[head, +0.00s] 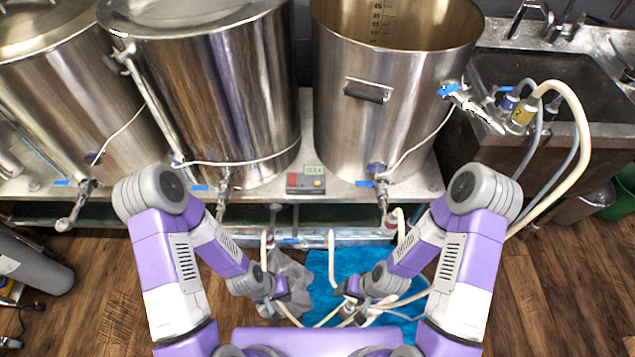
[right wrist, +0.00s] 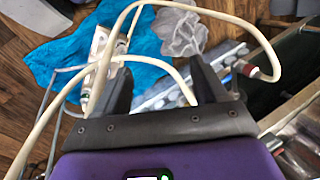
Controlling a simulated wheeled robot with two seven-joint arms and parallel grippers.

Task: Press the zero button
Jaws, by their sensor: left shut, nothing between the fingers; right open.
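My left gripper (head: 283,297) is low in front of the bench, shut and empty, well apart from the box. My right gripper (head: 343,294) is also low in front of the bench. In the right wrist view its fingers (right wrist: 161,88) are open, with a hose and blue cloth beyond them.
Steel kettles (head: 225,90) and an open kettle (head: 385,110) stand on the bench (head: 440,188), their valves projecting forward. Pale hoses (head: 332,245) hang at the front. A blue cloth (head: 322,268) lies on the wooden floor. A sink (head: 545,75) is at right.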

